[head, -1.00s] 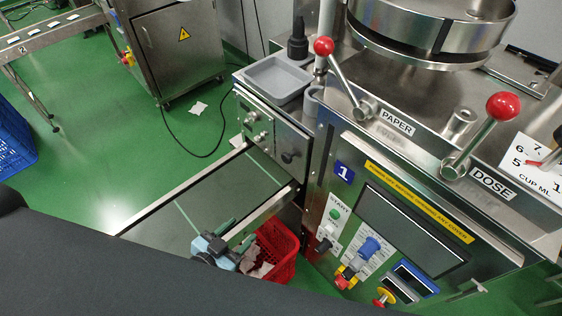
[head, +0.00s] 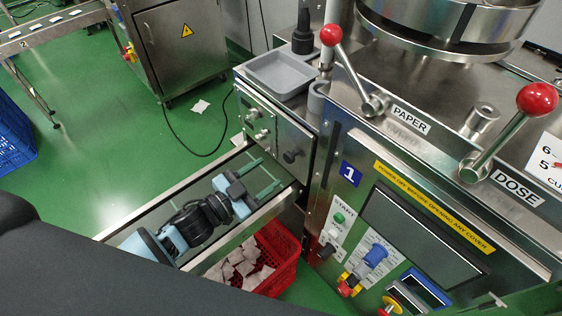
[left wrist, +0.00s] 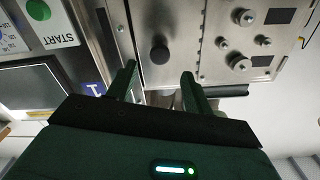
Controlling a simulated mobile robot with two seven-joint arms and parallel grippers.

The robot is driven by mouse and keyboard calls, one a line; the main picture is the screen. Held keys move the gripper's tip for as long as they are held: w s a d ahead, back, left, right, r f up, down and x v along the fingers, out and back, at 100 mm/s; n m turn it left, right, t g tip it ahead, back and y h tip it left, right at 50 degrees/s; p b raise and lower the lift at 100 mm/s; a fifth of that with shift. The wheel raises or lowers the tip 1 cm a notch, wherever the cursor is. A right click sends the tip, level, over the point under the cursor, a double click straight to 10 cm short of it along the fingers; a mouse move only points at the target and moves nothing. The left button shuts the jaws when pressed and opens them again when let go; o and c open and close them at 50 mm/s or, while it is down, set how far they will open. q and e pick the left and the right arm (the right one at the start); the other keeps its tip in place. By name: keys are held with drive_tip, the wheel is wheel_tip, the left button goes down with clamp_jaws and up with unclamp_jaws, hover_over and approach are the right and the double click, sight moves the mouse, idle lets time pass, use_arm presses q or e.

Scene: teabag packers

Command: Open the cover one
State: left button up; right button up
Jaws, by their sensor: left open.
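Machine 1's small metal cover (head: 262,143) is on its left side and looks shut. It carries a black round knob (head: 292,156) and several metal knobs. My left gripper (head: 264,177) is over the conveyor, in front of the cover, with its two green fingers apart and empty. In the left wrist view, the black knob (left wrist: 159,55) lies just beyond the gap between the open fingertips (left wrist: 159,72). The knob is not between the fingers, and I cannot tell the exact distance. My right gripper is out of view.
The conveyor (head: 135,222) runs under my left arm. A red basket (head: 290,268) with teabags stands below it. A grey tray (head: 281,74) sits above the cover. Levers marked PAPER (head: 352,72) and DOSE (head: 509,133) stand on top. Green floor at left is open.

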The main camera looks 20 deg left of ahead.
sight(286, 159)
use_arm(q)
drive_tip(key=x, duration=0.6)
clamp_jaws()
idle(0.3)
